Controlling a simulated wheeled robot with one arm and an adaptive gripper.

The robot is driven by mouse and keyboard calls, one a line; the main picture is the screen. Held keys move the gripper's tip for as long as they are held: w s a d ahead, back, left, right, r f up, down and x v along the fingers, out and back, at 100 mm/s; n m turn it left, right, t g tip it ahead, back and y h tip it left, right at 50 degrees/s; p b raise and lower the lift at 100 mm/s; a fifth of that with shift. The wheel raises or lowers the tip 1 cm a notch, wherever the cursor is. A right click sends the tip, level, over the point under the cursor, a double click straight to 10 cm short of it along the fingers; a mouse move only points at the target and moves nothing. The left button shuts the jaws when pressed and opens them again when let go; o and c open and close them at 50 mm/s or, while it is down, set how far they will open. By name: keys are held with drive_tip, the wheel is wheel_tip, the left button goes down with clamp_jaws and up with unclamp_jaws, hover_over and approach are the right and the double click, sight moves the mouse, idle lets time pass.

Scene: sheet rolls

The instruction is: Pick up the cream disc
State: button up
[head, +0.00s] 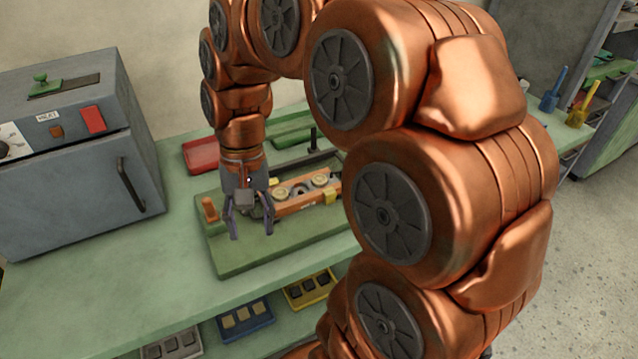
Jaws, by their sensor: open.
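Small cream discs with darker middles sit on an orange bar-shaped holder on the green board (235,262). One cream disc (320,180) is toward the holder's right end, and another cream disc (281,192) is nearer my gripper. My gripper (251,232) points down over the board, left of the discs, with its two fingers apart and nothing visible between them. My wrist hides the left part of the holder, and my arm hides the board's right side. I cannot tell which disc is meant.
A grey oven-like box (75,160) with a handle stands on the green bench (110,290) at left. A red tray (201,154) and a green tray (293,135) lie behind the board. An orange peg (209,210) stands at the board's left. Bins (246,322) sit below the bench.

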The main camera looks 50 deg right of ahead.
drive_tip(key=w+d+m+y+b, duration=0.1)
drive_tip(key=w+d+m, duration=0.3)
drive_tip(key=w+d, duration=0.25)
drive_tip(key=m+t+y+b, duration=0.1)
drive_tip(key=m+t+b, duration=0.15)
drive_tip(key=m, duration=0.75)
approach(320, 179)
drive_tip(key=shift+a+f, duration=0.2)
drive_tip(key=shift+a, duration=0.2)
drive_tip(key=shift+p+x, duration=0.3)
drive_tip(key=shift+x, duration=0.95)
drive_tip(key=shift+d+p+x, duration=0.2)
drive_tip(key=shift+p+x, duration=0.1)
drive_tip(key=shift+x, duration=1)
drive_tip(key=shift+d+p+x, duration=0.15)
drive_tip(key=shift+p+x, duration=0.15)
drive_tip(key=shift+x, duration=1)
drive_tip(key=shift+f, duration=0.15)
drive_tip(key=shift+c, duration=0.3)
drive_tip(key=c, duration=0.6)
